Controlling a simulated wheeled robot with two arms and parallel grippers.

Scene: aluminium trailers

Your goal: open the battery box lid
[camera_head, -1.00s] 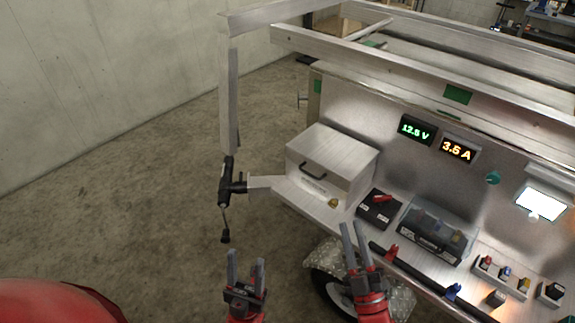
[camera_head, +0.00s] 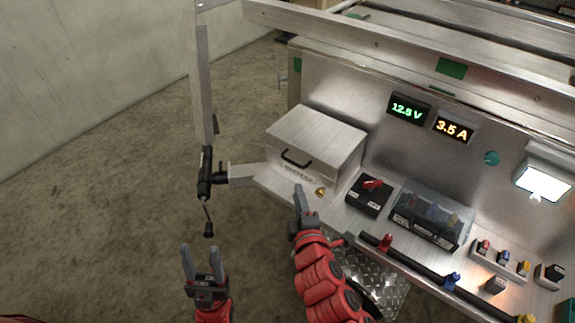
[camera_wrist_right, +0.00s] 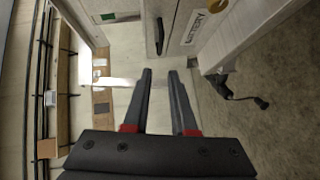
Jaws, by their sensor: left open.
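The battery box (camera_head: 325,172) is a brushed-metal box with its lid (camera_head: 325,128) shut, on the left end of the trailer's shelf. A black handle (camera_head: 296,161) is on its front, above a label. In the right wrist view the handle (camera_wrist_right: 159,36) and the "BATTERY" label (camera_wrist_right: 195,28) show beyond my fingertips. My right gripper (camera_head: 300,192) is in front of the box, below the handle and apart from it; its fingers (camera_wrist_right: 160,72) are open and empty. My left gripper (camera_head: 198,250) is open and empty, lower left, away from the box.
A brass-coloured knob (camera_head: 320,192) sits on the shelf before the box. A black switch with a red lever (camera_head: 370,195) and a clear-covered fuse box (camera_head: 430,215) are to the right. The floor at left is clear.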

